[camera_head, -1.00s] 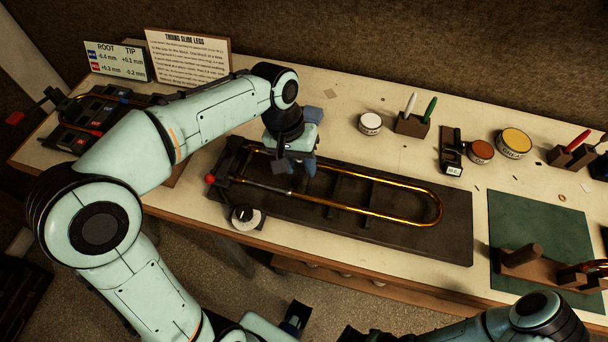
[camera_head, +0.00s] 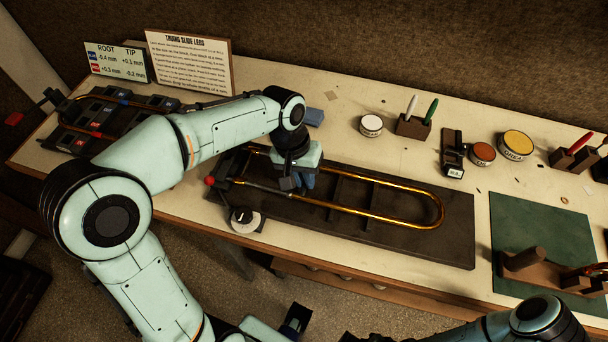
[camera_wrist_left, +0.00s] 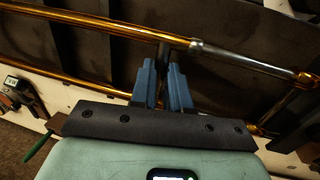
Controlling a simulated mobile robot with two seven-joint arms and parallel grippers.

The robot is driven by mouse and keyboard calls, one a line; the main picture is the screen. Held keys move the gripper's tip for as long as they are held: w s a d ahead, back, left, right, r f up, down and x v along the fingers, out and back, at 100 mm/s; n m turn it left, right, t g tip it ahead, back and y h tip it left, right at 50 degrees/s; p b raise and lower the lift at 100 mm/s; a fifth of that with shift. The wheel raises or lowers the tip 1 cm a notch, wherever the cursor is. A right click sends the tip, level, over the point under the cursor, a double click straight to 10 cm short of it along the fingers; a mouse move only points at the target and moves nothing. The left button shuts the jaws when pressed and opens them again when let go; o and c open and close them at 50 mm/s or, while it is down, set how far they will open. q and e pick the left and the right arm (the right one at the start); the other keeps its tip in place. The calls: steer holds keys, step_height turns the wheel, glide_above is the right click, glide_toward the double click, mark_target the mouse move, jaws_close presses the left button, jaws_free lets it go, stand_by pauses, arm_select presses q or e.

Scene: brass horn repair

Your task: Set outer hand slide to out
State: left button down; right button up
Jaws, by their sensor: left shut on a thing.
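The brass outer hand slide (camera_head: 400,219) lies on the dark board (camera_head: 455,250), its two long tubes joined by a bow at the right. It also shows in the left wrist view (camera_wrist_left: 85,22). My left gripper (camera_head: 298,182) is over the slide's left part, pointing down. In the left wrist view its blue fingers (camera_wrist_left: 163,84) are shut around a dark upright piece between them, apparently the slide's cross brace; the grip point is partly hidden. My right arm (camera_head: 540,318) enters at the lower right; its finger opening is not clear.
A red knob (camera_head: 210,181) is at the board's left end, a round white-based item (camera_head: 245,219) at its front edge. Tins (camera_head: 371,125) and a pen block (camera_head: 413,125) stand behind. A green mat (camera_head: 545,235) lies right. Signs (camera_head: 188,62) stand at the back left.

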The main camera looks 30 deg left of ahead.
arm_select(q)
steer(key=d, duration=0.2)
steer(key=w+d, duration=0.1)
steer(key=d, duration=0.2)
steer(key=w+d+p, duration=0.1)
steer(key=d, duration=0.2)
steer(key=shift+s, duration=0.1)
arm_select(e)
steer(key=shift+w+a+r, duration=0.1)
steer(key=shift+w+r, duration=0.1)
steer(key=shift+r, duration=0.4)
arm_select(q)
steer(key=c, duration=1.1)
jaws_free()
steer(key=shift+d, duration=0.1)
steer(key=shift+r, duration=0.1)
steer(key=shift+a+r, duration=0.2)
steer(key=shift+r, duration=0.1)
step_height(320, 180, up, 12)
steer(key=a+p, duration=0.2)
steer(key=shift+s+r, duration=0.25)
arm_select(e)
steer(key=shift+w+r, duration=0.3)
steer(key=shift+r, duration=0.3)
steer(key=shift+w+r, duration=0.3)
steer(key=shift+r, duration=0.25)
